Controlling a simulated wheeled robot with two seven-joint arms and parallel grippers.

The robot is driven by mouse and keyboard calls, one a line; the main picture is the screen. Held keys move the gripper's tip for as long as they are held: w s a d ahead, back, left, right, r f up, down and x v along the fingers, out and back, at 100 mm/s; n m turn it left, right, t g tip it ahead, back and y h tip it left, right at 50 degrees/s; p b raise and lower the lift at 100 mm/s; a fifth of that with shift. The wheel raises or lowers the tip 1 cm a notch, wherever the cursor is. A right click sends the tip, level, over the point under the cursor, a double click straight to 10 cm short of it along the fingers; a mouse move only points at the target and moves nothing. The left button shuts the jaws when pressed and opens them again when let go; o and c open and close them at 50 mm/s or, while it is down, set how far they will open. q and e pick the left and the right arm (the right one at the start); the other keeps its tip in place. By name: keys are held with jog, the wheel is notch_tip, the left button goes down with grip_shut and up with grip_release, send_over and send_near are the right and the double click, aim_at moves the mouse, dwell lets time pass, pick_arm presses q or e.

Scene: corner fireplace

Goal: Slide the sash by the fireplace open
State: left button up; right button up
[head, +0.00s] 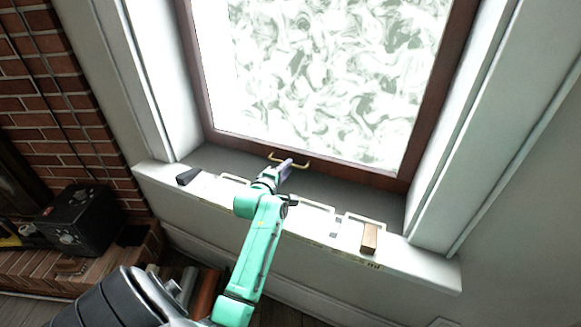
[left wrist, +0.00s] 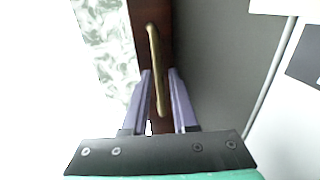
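The sash is a dark red-brown wooden frame (head: 345,172) around a bright patterned pane; its bottom rail is down at the grey sill, so it looks shut. A brass pull handle (head: 301,167) is on the bottom rail. My left gripper (head: 288,163) is at this handle and hides part of it. In the left wrist view, the handle (left wrist: 154,45) runs between the two purple fingers of my left gripper (left wrist: 160,72). The fingers are apart, with a gap beside the handle; I cannot tell whether either touches it. My right gripper is not in view.
The white ledge (head: 433,266) below the sash holds a brown block (head: 369,238), a dark object (head: 188,176) and flat pale-framed items. White window casings stand on both sides. A brick fireplace wall (head: 45,110) and a black box (head: 80,218) are at left.

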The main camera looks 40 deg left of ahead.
pick_arm(q)
jog(key=shift+x, duration=0.95)
jog(key=shift+w+a, duration=0.1)
jog(key=shift+w, duration=0.25)
jog(key=shift+w+f, duration=0.1)
jog(key=shift+w, duration=0.1)
grip_shut()
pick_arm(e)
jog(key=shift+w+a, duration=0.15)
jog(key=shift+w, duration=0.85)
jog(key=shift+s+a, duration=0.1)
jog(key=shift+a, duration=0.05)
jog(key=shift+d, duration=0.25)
